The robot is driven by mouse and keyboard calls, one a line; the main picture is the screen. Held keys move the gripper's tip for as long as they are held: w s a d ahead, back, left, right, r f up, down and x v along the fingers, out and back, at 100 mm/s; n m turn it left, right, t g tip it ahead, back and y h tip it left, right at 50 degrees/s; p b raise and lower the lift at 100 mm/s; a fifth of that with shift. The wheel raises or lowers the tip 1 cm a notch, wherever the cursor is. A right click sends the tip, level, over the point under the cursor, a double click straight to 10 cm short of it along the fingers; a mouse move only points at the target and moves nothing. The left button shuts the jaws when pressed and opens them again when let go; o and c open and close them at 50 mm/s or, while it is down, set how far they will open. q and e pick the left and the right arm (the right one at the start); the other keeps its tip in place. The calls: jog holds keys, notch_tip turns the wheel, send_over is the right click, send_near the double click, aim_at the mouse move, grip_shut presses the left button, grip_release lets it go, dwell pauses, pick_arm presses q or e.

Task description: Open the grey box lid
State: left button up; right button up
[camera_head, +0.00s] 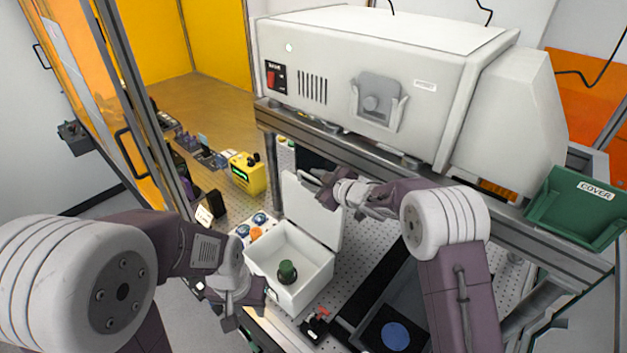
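The grey box (317,273) looks pale, almost white, and stands on the perforated bench top. Its lid (305,212) is raised and stands steeply at the back of the box, so the inside shows. A dark green knobbed piece (287,271) sits inside. My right gripper (324,190) is at the upper right part of the raised lid and covers some of its edge. Whether its fingers touch or grip the lid is unclear. My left gripper (246,312) is low at the front left of the box, outside it. Its finger gap is hard to make out.
A large white instrument (385,60) stands on a frame behind the box. A green COVER bin (575,208) is at the right. A yellow device (247,173) stands back left. Blue and orange round pieces lie left of the box, and a dark tray (420,300) lies right.

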jog(key=shift+s+d+r+b, duration=0.1)
jog(key=shift+s+d+b, duration=0.25)
jog(key=shift+d+b, duration=0.1)
jog(key=b+v, duration=0.2)
jog(key=v, duration=0.6)
jog(key=shift+a+r, duration=0.1)
jog(key=shift+a, duration=0.05)
